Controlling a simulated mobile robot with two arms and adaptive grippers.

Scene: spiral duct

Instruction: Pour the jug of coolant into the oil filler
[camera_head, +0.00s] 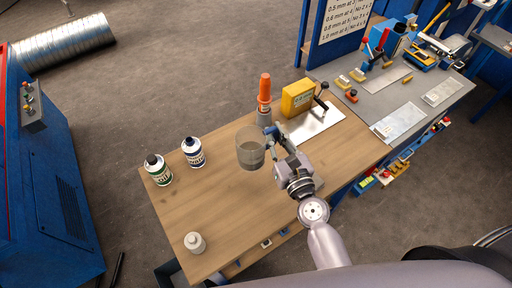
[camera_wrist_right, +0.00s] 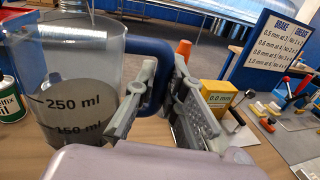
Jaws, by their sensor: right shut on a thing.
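A clear measuring jug (camera_head: 251,155) with grey liquid is over the middle of the wooden table. In the right wrist view the jug (camera_wrist_right: 68,95) looks upright, with 250 ml and 150 ml marks. My right gripper (camera_head: 271,142) is shut on its blue handle (camera_wrist_right: 152,62); the fingers are either side of it. I cannot tell whether the jug's base touches the table. No part is clearly an oil filler; an orange-topped item with a grey base (camera_head: 264,95) stands behind the jug. My left gripper is not in view.
A green-labelled can (camera_head: 158,171) and a blue-labelled can (camera_head: 193,153) stand left of the jug. A small white bottle (camera_head: 195,243) is at the front left. A yellow box (camera_head: 298,97) stands at the back. The table's front middle is clear.

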